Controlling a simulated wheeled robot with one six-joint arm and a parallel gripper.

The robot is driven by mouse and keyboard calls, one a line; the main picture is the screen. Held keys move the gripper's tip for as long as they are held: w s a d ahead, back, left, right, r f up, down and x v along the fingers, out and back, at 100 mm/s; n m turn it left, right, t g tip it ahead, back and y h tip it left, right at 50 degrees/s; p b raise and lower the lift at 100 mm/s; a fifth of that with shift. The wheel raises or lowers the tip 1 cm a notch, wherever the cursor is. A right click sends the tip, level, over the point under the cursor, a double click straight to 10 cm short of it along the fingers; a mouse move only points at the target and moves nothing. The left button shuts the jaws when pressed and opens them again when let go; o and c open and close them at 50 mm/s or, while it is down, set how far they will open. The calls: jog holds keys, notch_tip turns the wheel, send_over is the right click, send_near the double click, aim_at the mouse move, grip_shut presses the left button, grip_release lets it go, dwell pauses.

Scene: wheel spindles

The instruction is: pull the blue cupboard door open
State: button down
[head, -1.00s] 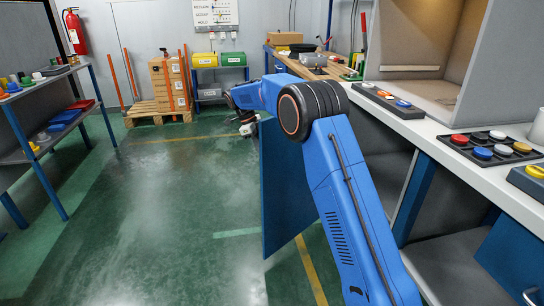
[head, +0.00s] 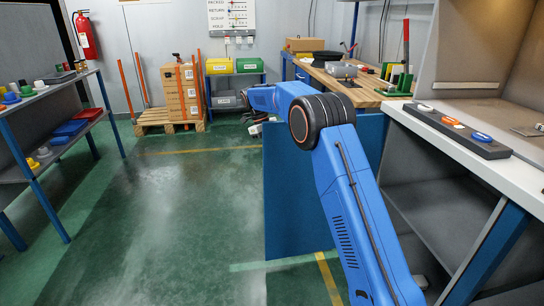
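The blue cupboard door (head: 290,210) stands swung out from under the counter into the aisle, its broad flat face toward me. My blue arm crosses in front of it and hides part of its upper and right side. The cupboard's open grey interior (head: 440,215) shows to the right of the door, with a shelf inside. My gripper (head: 256,129) is small and far off, at the door's upper left free edge, partly hidden by my arm and the door. I cannot tell whether its fingers are open or shut, or whether they touch the door. No handle shows.
The white counter (head: 510,175) runs along the right, with a dark tray of caps (head: 458,130) on it. A blue-framed shelf rack (head: 45,170) stands at the left. Boxes on a pallet (head: 170,115) stand at the back. The green floor between is clear.

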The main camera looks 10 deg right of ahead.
jog(key=shift+w+d, duration=0.1)
jog(key=shift+w, duration=0.15)
jog(key=c, duration=2.1)
grip_release()
jog(key=shift+d, duration=0.1)
jog(key=shift+r, duration=0.1)
